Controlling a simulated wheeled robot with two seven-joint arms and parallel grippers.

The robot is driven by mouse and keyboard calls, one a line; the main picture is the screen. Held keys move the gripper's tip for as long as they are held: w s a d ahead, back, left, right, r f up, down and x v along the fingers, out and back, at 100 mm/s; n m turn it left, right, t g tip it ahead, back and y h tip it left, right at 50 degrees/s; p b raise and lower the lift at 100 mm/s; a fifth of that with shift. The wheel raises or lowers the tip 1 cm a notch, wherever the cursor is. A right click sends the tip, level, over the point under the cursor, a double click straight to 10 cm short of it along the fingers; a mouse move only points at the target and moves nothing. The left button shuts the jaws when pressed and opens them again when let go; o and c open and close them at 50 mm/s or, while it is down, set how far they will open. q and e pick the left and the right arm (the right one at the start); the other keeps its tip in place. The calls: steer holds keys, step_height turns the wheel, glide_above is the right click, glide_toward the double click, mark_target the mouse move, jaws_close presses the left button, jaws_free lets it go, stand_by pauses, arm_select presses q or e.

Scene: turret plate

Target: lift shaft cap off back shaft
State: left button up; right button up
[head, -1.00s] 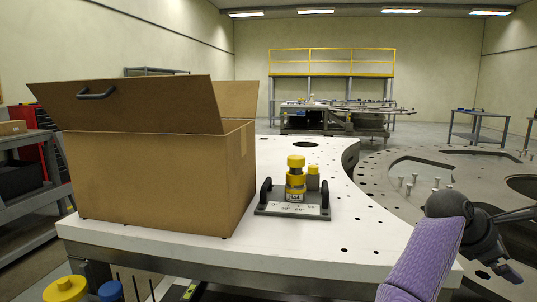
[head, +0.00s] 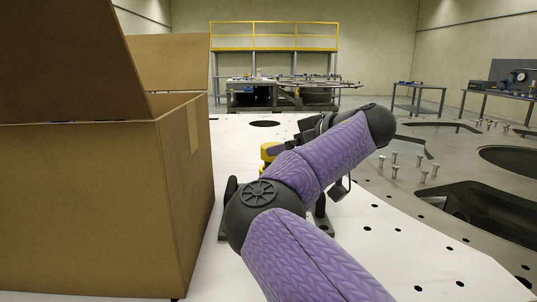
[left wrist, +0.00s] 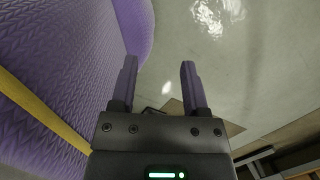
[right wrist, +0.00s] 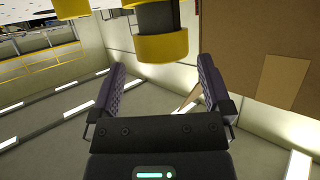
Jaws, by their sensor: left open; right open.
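The fixture plate's dark handle (head: 228,196) shows on the white table in the head view. A yellow part (head: 268,151) of the shaft assembly shows above my right arm, which hides most of the assembly. In the right wrist view, which looks upside down, a yellow cap (right wrist: 160,48) on a dark shaft (right wrist: 154,16) is ahead, between the finger lines. A second yellow part (right wrist: 72,8) is at the top left. I cannot tell which shaft is the back one. My right gripper (right wrist: 162,65) is open and empty. My left gripper (left wrist: 159,64) is open and empty, above floor.
A large open cardboard box (head: 90,210) stands close on the left of the table, its flap raised. The white table top (head: 400,250) is clear at the right. A turret plate (head: 450,165) with several upright bolts lies beyond it.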

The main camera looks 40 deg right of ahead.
mark_target(264, 157)
steer(key=x, duration=0.3)
steer(key=shift+w+a+b, duration=0.15)
steer(key=shift+w+b, duration=0.15)
steer(key=shift+b, duration=0.1)
steer(key=shift+w, duration=0.35)
steer(key=shift+c, duration=0.9)
steer(key=c, duration=0.8)
arm_select(q)
steer(key=shift+w+d+f, duration=0.1)
steer(key=shift+w+f, duration=0.05)
steer(key=shift+f, duration=0.4)
arm_select(e)
steer(key=shift+r, duration=0.1)
steer(key=shift+c, duration=0.2)
